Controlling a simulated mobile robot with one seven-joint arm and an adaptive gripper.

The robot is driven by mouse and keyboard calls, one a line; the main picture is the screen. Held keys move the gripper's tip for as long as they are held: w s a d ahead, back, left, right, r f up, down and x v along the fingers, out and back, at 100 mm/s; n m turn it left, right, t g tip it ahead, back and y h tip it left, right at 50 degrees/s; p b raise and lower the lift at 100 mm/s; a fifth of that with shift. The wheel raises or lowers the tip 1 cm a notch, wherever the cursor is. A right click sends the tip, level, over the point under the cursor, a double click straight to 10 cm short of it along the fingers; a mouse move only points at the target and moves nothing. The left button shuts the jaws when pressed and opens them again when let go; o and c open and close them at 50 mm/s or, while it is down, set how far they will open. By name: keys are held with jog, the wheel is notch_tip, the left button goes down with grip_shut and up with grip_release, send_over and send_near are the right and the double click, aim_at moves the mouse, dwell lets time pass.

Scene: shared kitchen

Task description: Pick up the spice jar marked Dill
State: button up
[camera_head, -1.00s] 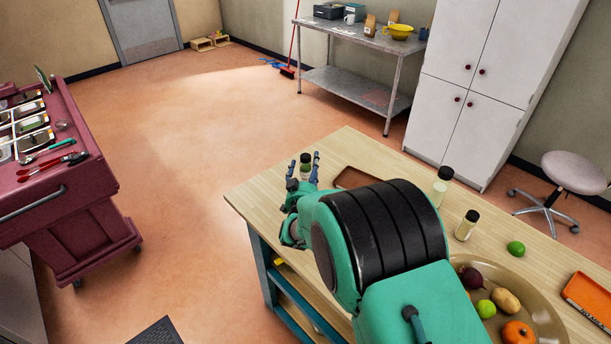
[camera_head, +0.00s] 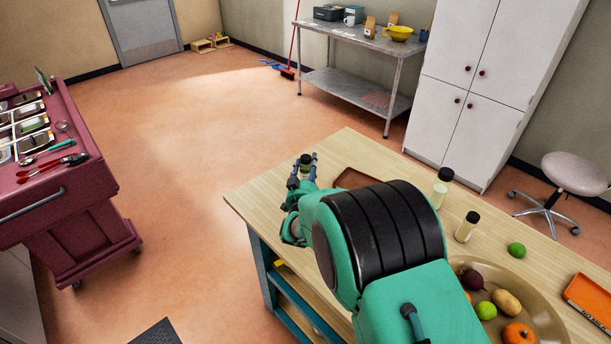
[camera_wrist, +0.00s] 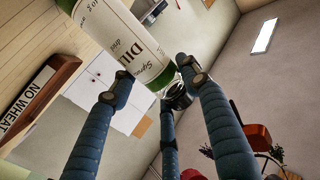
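The Dill spice jar (camera_wrist: 122,38), clear with a white label and green contents, fills the upper middle of the wrist view. Its label reads "DIL", with the rest hidden, and its dark cap (camera_wrist: 178,98) points down in the picture. In the head view the jar's dark top (camera_head: 306,158) shows near the counter's far left edge. My gripper (camera_wrist: 160,78) has its blue fingers closed in around the jar, with fingertips against the label and near the neck. It also shows in the head view (camera_head: 304,170). Whether the jar's base touches the counter is hidden.
A brown tray (camera_head: 352,178) lies beside the jar; its edge reads "NO WHEAT" in the wrist view (camera_wrist: 42,95). Two similar jars (camera_head: 441,188) (camera_head: 467,227), a lime (camera_head: 516,249) and a produce platter (camera_head: 548,318) stand farther right on the wooden counter (camera_head: 262,198).

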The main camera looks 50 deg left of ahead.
aim_at(308, 158)
jog(key=shift+r, duration=0.1)
jog(key=shift+r+p, duration=0.3)
jog(key=shift+r, duration=0.55)
notch_tip(308, 158, up, 2)
jog(key=shift+s+d+p, duration=0.1)
jog(key=shift+p, duration=0.2)
jog(key=s+d+p, duration=0.1)
jog(key=s+d, duration=0.3)
jog(key=d, duration=0.2)
jog(key=s+d+r+p, duration=0.1)
jog(key=s+d, duration=0.3)
jog(key=d, duration=0.3)
jog(key=shift+s, duration=0.35)
jog(key=shift+w+r, duration=0.1)
jog(key=shift+w, duration=0.05)
